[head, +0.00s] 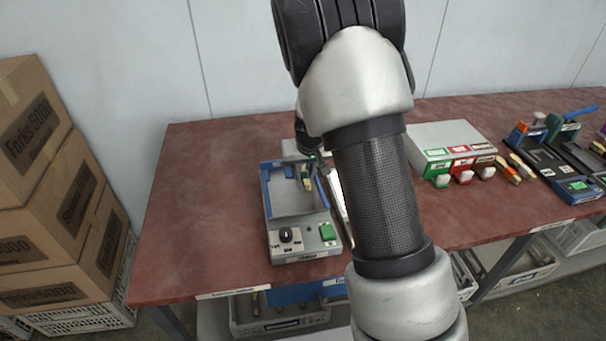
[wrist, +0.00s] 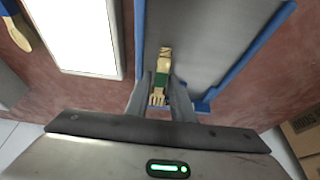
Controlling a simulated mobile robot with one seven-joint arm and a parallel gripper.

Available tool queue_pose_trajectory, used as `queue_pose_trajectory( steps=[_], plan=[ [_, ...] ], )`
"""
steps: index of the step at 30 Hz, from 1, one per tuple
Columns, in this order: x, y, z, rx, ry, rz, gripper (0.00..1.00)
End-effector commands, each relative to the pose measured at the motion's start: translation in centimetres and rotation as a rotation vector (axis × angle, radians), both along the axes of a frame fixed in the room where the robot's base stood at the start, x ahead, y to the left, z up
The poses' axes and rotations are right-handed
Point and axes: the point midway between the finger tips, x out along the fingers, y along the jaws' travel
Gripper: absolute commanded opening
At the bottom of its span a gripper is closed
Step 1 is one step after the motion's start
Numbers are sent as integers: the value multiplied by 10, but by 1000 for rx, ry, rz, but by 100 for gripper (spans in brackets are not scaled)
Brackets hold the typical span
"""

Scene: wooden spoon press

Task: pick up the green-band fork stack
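The fork stack is pale wood with a green band (wrist: 161,80). In the wrist view it lies between the two fingers of my gripper (wrist: 160,88), with its tines towards the palm. The fingers are close on both sides of the band; whether they touch it is too small to tell. In the head view the stack (head: 307,178) shows at the upper right part of the grey press tray with blue edges (head: 290,208). My gripper (head: 312,168) is over this part, partly hidden by my arm.
The press has a black knob and green button (head: 326,232). A bright white panel (wrist: 78,35) lies beside it. A box with green, red and brown labelled fronts (head: 455,140) and more tools stand to the right. Cartons (head: 40,190) are stacked at left. The red table's left part (head: 205,200) is clear.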

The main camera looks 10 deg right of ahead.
Motion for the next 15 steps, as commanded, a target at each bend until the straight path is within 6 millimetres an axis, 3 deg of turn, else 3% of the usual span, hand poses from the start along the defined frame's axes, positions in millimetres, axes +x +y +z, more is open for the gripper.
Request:
queue_pose_trajectory(
  steps=[4,8,15],
  plan=[
    [0,0,1,0,0,0,22],
    [0,0,1,0,0,1,0],
    [0,0,1,0,0,1,0]
  ],
)
